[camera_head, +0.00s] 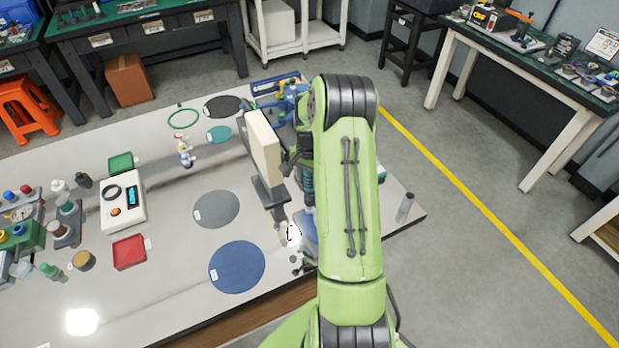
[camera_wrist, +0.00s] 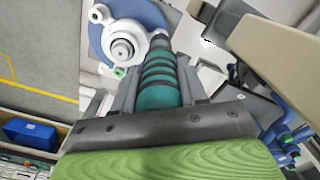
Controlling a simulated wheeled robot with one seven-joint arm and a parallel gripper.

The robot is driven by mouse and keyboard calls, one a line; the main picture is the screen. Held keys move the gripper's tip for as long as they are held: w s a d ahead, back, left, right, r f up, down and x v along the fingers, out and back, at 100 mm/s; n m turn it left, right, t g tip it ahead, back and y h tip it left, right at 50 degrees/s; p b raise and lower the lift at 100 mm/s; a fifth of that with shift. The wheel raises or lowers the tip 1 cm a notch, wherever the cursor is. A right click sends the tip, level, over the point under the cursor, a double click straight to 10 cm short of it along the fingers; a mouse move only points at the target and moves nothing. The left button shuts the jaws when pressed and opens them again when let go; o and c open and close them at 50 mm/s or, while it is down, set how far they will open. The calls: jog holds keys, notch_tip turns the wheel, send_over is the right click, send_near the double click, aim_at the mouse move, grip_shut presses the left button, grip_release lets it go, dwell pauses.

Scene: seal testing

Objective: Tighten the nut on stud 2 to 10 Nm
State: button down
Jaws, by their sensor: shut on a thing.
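In the wrist view, my gripper (camera_wrist: 155,92) is shut on a teal tool handle with dark rings (camera_wrist: 156,72). The tool points away from the camera, and its far end is hidden. Just left of it is a white round fitting (camera_wrist: 103,28) with a metal stud or nut (camera_wrist: 122,50) in its middle, in front of a blue flange (camera_wrist: 104,60). I cannot tell whether the tool touches a nut, nor which stud is number 2.
A cream panel (camera_head: 265,145) on a dark support stands close left of my arm; it also fills the wrist view's upper right (camera_wrist: 275,55). Blue (camera_head: 237,267) and grey (camera_head: 216,209) discs lie flat to the left. A grey cylinder (camera_head: 405,207) stands near the table's right corner.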

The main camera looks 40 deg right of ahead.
jog(key=shift+f+b, duration=1)
jog(key=shift+f, duration=0.05)
dwell(1.8)
jog(key=shift+r+p, duration=1.8)
jog(key=shift+r, duration=0.8)
jog(key=shift+f, duration=0.1)
